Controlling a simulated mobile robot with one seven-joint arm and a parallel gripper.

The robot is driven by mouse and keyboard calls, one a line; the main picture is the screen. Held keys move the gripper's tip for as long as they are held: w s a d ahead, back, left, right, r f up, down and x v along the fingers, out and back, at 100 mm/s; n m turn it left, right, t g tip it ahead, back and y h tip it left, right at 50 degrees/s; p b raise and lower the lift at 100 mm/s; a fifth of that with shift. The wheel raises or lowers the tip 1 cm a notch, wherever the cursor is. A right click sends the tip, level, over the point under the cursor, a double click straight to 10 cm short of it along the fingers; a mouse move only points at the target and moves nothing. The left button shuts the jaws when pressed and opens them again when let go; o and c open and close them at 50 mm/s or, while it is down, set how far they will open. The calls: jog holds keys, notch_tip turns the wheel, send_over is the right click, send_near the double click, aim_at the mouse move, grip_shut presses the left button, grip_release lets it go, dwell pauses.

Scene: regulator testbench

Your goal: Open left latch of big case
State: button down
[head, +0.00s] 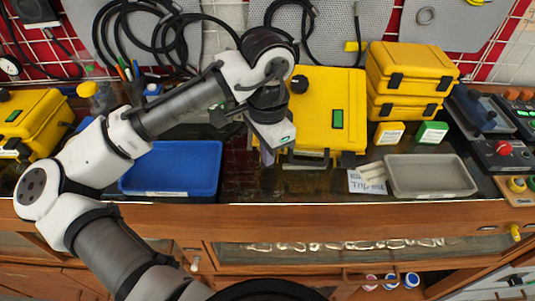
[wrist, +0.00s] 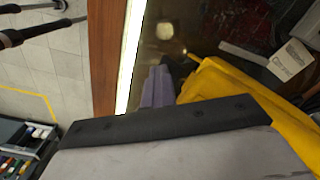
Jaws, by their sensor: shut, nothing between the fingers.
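The big yellow case (head: 340,85) lies on the bench at the centre, with a green label on its lid. Its right latch (head: 348,159) shows dark on the front side; the left latch is hidden or hard to make out behind my gripper. My gripper (head: 268,178) points down in front of the case's left front corner. In the wrist view, the gripper's fingers (wrist: 158,88) are shut and empty, beside the yellow case edge (wrist: 225,82). I cannot tell whether they touch the case.
A blue tray (head: 135,183) lies left of my gripper; a grey tray (head: 472,188) and a paper note (head: 364,183) lie to the right. Stacked yellow cases (head: 410,65) stand right of the big case. Another yellow case (head: 45,115) is far left. The wooden bench edge (head: 300,215) runs in front.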

jog(key=shift+f, duration=0.15)
notch_tip(320, 180, up, 9)
jog(key=s+p, duration=0.1)
jog(key=p, duration=0.8)
jog(key=shift+s, duration=0.25)
dwell(0.7)
